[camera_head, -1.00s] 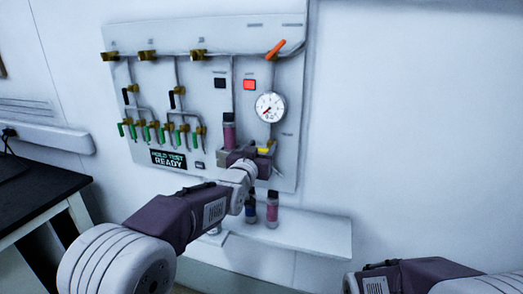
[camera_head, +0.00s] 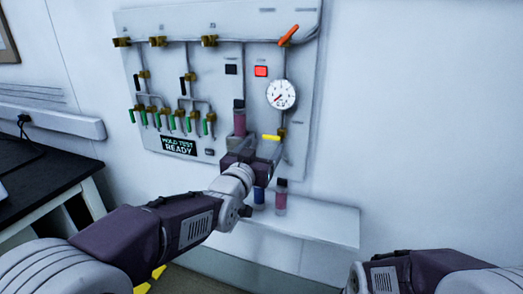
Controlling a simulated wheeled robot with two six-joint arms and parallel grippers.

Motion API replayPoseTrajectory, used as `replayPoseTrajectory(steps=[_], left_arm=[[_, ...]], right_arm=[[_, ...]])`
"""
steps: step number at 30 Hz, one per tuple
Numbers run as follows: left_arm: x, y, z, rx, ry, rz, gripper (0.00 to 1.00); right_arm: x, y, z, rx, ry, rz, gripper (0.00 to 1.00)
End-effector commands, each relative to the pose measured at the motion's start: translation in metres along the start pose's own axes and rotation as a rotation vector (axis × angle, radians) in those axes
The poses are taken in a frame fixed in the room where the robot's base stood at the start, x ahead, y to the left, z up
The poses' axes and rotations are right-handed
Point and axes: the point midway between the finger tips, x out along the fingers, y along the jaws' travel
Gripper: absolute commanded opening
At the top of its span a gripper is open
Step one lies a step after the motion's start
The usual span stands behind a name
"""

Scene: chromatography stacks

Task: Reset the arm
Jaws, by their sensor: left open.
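My left arm reaches in from the lower left, and its purple-grey left gripper (camera_head: 246,160) is in front of the lower part of the wall panel (camera_head: 215,75). The gripper is open; its fingertips are hard to make out. A pink cylinder with a dark cap (camera_head: 240,120) stands upright just above the gripper in the picture, its lower end hidden. My right arm (camera_head: 405,275) shows at the lower right; its gripper is out of view.
A shelf (camera_head: 325,225) below holds a blue vial (camera_head: 259,196) and a pink vial (camera_head: 281,198). A black table (camera_head: 50,180) is at left.

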Motion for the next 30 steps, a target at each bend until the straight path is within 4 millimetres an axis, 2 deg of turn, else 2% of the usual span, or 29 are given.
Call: replayPoseTrajectory(steps=[3,10,13,14,17,18,20,21,24,27,30], left_arm=[[-0.007,0.0,0.0,0.0,0.0,0.0,0.74],[-0.007,0.0,0.001,0.0,-0.001,0.0,0.74],[-0.009,-0.005,0.015,-0.002,-0.047,-0.009,0.74],[-0.011,-0.009,0.027,-0.004,-0.083,-0.016,0.74],[-0.03,-0.03,0.093,-0.021,-0.294,-0.057,0.74],[-0.045,-0.039,0.126,-0.034,-0.405,-0.077,0.74],[-0.073,-0.052,0.173,-0.058,-0.569,-0.108,0.74],[-0.094,-0.058,0.201,-0.075,-0.673,-0.127,0.74],[-0.148,-0.067,0.254,-0.121,-0.899,-0.167,0.74],[-0.2,-0.07,0.291,-0.168,-1.088,-0.199,0.74],[-0.25,-0.067,0.316,-0.216,-1.257,-0.224,0.74]], right_arm=[[0.0,0.0,0.0,0.0,0.0,0.0,0.0],[0.0,0.0,0.0,0.0,0.0,0.0,0.0],[0.0,0.0,0.0,0.0,0.0,0.0,0.0],[0.0,0.0,0.0,0.0,0.0,0.0,0.0],[0.0,0.0,0.0,0.0,0.0,0.0,0.0],[0.0,0.0,0.0,0.0,0.0,0.0,0.0],[0.0,0.0,0.0,0.0,0.0,0.0,0.0],[0.0,0.0,0.0,0.0,0.0,0.0,0.0],[0.0,0.0,0.0,0.0,0.0,0.0,0.0],[0.0,0.0,0.0,0.0,0.0,0.0,0.0],[0.0,0.0,0.0,0.0,0.0,0.0,0.0]])
